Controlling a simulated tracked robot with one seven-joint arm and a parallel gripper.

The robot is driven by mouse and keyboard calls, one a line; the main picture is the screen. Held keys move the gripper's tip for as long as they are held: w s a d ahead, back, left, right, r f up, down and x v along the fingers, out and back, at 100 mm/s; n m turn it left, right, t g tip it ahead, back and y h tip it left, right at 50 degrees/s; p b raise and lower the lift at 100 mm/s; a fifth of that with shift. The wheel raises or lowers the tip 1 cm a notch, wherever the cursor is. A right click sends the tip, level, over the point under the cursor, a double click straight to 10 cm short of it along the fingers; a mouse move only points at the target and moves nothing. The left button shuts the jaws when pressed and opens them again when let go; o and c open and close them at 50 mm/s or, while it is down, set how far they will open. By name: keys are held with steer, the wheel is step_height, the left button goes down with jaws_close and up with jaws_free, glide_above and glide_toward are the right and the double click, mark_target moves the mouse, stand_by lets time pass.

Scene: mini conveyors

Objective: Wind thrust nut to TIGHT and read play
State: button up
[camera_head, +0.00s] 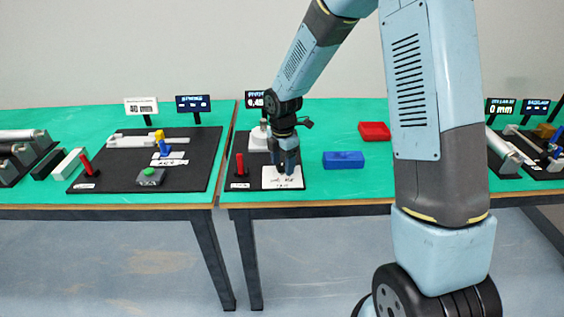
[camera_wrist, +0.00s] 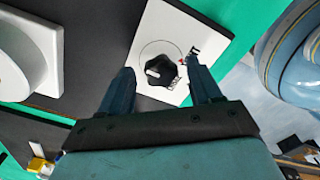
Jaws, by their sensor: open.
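The black thrust nut knob (camera_wrist: 160,72) sits on a white plate (camera_wrist: 148,32) in the wrist view. It has a white pointer mark, a thin circle around it, and a small red mark and black lettering at its right. My gripper (camera_wrist: 159,66) is open, with one finger on either side of the knob; I cannot tell whether they touch it. In the head view my gripper (camera_head: 285,168) is low over the white plate (camera_head: 284,184) and hides the knob. A small display (camera_head: 254,99) behind my arm is partly hidden; its digits begin "0.4".
A red post (camera_head: 240,165) stands left of the plate on the black board. A blue tray (camera_head: 343,160) and a red tray (camera_head: 374,131) lie to the right. Another black board (camera_head: 200,150) with fixtures is on the left table, across a gap.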

steer(key=shift+c, duration=0.4)
steer(key=c, duration=0.9)
steer(key=shift+a, duration=0.1)
steer(key=shift+c, duration=0.3)
